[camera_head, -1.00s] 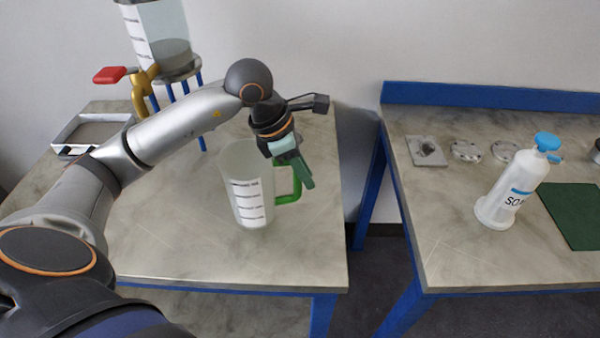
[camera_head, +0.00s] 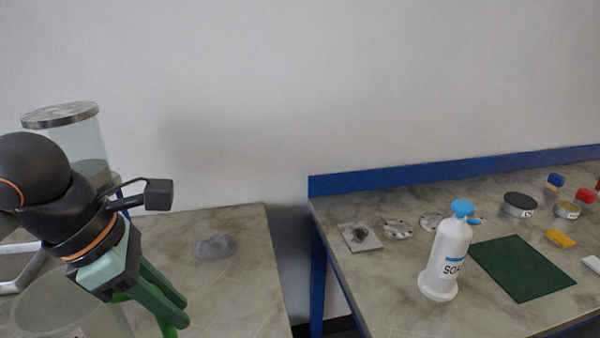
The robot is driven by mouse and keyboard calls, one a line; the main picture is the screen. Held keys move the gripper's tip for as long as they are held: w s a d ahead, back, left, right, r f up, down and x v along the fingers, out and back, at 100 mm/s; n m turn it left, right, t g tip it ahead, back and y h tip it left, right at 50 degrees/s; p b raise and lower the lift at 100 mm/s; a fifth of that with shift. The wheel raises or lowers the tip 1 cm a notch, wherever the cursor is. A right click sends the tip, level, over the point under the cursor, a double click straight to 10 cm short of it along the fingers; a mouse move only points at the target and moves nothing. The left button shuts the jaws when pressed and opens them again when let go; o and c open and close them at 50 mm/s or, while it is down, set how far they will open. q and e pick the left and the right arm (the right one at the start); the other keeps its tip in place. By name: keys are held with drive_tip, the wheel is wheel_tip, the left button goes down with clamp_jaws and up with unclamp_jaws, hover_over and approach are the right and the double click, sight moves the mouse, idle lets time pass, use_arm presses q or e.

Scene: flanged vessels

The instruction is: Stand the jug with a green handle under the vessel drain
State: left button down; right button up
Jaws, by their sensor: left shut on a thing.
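The clear jug (camera_head: 72,308) is at the lower left, its lower part cut off by the picture's edge. My left gripper (camera_head: 170,312) is shut on its green handle (camera_head: 122,297), which is mostly hidden by the fingers. I cannot tell whether the jug's base touches the table. The glass vessel (camera_head: 88,140) with a metal lid stands behind my left wrist, which hides its lower part and the drain. My right gripper is not in view.
The left table is bare around the cloth.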

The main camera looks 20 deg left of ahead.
use_arm(q)
drive_tip(key=w+d+f+m+g+y+p, duration=0.1)
drive_tip(key=w+d+f+m+g+p, duration=0.1)
drive_tip(key=m, duration=1.1)
drive_tip(key=w+d+f+m+g+y+p, duration=0.2)
drive_tip(key=w+f+m+g, duration=0.3)
drive_tip(key=m, duration=0.8)
wheel_tip(320, 180, down, 3)
drive_tip(key=shift+w+d+f+p, duration=0.1)
drive_tip(key=shift+w+d+p, duration=0.5)
drive_tip(key=shift+w, duration=0.25)
drive_tip(key=shift+s+g, duration=0.1)
drive_tip(key=shift+g, duration=0.2)
